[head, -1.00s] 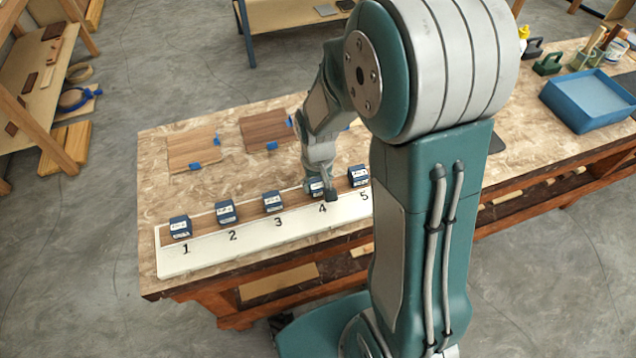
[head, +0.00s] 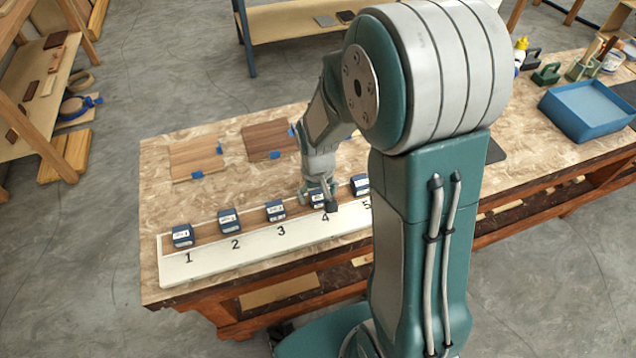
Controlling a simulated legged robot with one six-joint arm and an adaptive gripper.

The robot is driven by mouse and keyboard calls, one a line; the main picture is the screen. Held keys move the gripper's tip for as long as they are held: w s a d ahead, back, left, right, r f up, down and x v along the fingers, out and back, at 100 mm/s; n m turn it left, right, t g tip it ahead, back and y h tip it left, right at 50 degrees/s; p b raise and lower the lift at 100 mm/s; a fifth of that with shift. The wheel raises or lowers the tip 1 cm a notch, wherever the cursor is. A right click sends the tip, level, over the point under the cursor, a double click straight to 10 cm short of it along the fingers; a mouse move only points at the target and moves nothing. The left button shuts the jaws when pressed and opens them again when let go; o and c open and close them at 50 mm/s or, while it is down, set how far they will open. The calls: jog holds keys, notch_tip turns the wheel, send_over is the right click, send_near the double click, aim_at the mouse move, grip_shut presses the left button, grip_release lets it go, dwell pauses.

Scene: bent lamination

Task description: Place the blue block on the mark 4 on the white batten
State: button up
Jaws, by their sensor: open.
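A white batten (head: 215,264) lies along the near edge of the bench, with marks 1 to 5 in black. A blue block stands at each mark: at mark 1 (head: 183,236), mark 2 (head: 229,221), mark 3 (head: 275,210), mark 4 (head: 317,199) and mark 5 (head: 360,185). Each has a pale label on top. My gripper (head: 325,203) is open, low over the block at mark 4, and its fingers partly cover that block. Whether the fingers touch the block I cannot tell. My arm hides the batten's right end.
Two brown wood panels (head: 196,158) (head: 268,140) with blue clips lie behind the batten. A blue tray (head: 585,112) stands at the bench's right, with a green tool (head: 547,75) and a yellow-capped bottle (head: 521,46) behind it. Bare bench lies between panels and batten.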

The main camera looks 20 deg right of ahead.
aim_at(318, 195)
notch_tip(318, 195, up, 11)
jog(key=s+r+t, duration=0.5)
jog(key=s+r, duration=0.7)
jog(key=s, duration=0.2)
jog(key=shift+s+r+t, duration=0.15)
jog(key=shift+t, duration=0.15)
jog(key=shift+d, duration=0.1)
dwell(0.8)
